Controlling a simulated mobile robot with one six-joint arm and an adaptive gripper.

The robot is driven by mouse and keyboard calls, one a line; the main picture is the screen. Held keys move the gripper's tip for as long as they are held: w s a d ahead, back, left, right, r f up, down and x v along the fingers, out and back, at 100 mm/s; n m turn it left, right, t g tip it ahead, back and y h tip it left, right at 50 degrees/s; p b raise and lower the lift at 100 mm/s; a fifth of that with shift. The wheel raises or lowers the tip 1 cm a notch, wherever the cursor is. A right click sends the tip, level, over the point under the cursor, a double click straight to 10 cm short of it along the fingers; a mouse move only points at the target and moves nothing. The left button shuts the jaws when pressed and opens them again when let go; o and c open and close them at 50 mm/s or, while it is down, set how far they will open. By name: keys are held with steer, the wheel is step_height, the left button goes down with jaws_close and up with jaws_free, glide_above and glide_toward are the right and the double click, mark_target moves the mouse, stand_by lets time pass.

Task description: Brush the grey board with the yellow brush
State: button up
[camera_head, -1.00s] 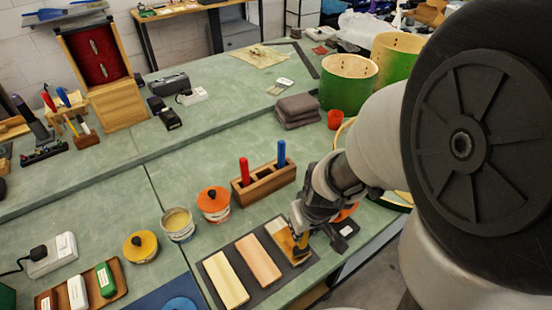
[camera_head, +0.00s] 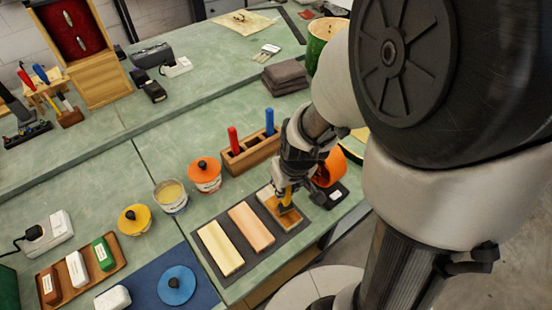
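Three boards lie side by side on a dark grey mat (camera_head: 238,269): a pale yellow one (camera_head: 220,248), a pinkish one (camera_head: 251,227) and a brownish one (camera_head: 270,205) at the right. My gripper points down over that right board. It appears shut on the yellow brush (camera_head: 287,195), whose yellow handle shows below the fingers. The dark brush end is at the board's surface; whether it touches, I cannot tell for sure.
Behind the boards stand a wooden block (camera_head: 250,154) with red and blue handles, an orange-lidded tin (camera_head: 205,176), an open tin (camera_head: 171,197) and a yellow-lidded tin (camera_head: 134,220). A blue-lidded tin (camera_head: 176,285) is at the front left. An orange container (camera_head: 330,168) sits close behind my gripper.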

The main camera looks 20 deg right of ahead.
steer(key=shift+w+a, duration=0.1)
steer(key=shift+w, duration=0.05)
steer(key=shift+w+a+p, duration=0.2)
steer(key=shift+w, duration=0.45)
steer(key=shift+w+a+p, duration=0.2)
steer(key=shift+w, duration=0.6)
steer(key=shift+w+a+p, duration=0.2)
steer(key=shift+w+a, duration=0.05)
steer(key=shift+w, duration=0.4)
steer(key=shift+w+a+p, duration=0.15)
steer(key=shift+w+a, duration=0.05)
steer(key=shift+w, duration=0.55)
steer(key=shift+w+a, duration=0.25)
steer(key=shift+w, duration=0.45)
steer(key=shift+w+a, duration=0.25)
steer(key=shift+w, duration=0.4)
steer(key=shift+p, duration=0.3)
